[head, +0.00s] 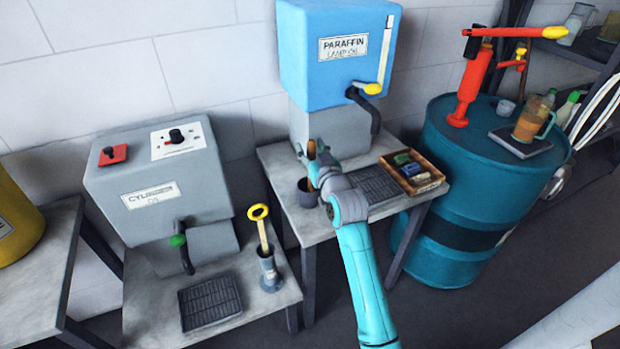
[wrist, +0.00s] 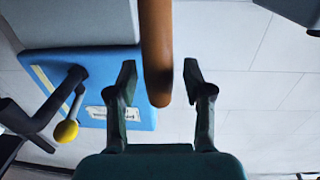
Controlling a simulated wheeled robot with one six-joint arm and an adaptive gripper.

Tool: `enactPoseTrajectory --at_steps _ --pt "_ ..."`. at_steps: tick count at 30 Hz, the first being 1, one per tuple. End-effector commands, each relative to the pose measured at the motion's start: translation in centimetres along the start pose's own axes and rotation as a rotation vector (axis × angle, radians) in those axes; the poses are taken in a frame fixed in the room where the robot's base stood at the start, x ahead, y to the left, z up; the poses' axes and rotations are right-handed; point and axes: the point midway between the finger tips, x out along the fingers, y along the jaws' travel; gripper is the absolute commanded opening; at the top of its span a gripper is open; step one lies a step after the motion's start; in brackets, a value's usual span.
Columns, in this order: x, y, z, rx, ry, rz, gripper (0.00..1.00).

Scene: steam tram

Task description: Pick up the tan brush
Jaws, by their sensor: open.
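The tan brush (head: 311,149) stands upright in a small grey pot (head: 307,193) at the left front of the middle table. Its lower part is hidden in the pot. In the wrist view its brown handle (wrist: 157,50) comes down from the top edge, and its rounded end lies between the fingers. My gripper (wrist: 160,82) is open, with a finger on each side of the handle and a visible gap to both. In the head view my gripper (head: 322,160) is at the brush, partly hidden by my own wrist.
A blue paraffin tank (head: 335,48) with a tap (head: 370,92) stands just behind. To the right are a black drip grate (head: 373,184), a wooden tray (head: 424,187) and a teal drum (head: 485,190). A yellow-ringed dipper (head: 262,232) stands on the left table.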

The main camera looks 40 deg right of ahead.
Motion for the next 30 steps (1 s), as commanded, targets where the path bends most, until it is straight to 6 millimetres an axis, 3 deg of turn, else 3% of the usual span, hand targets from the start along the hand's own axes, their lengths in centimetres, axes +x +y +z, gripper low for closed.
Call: enactPoseTrajectory --at_steps 6,12,23,30 --pt "0.1 0.0 0.0 0.000 0.000 0.000 0.49" --pt "0.0 0.0 0.0 0.000 0.000 0.000 0.00" --pt "0.0 0.0 -0.3 0.000 0.001 0.000 0.00" --pt "0.1 0.0 -3.7 -0.001 0.006 0.001 0.00"
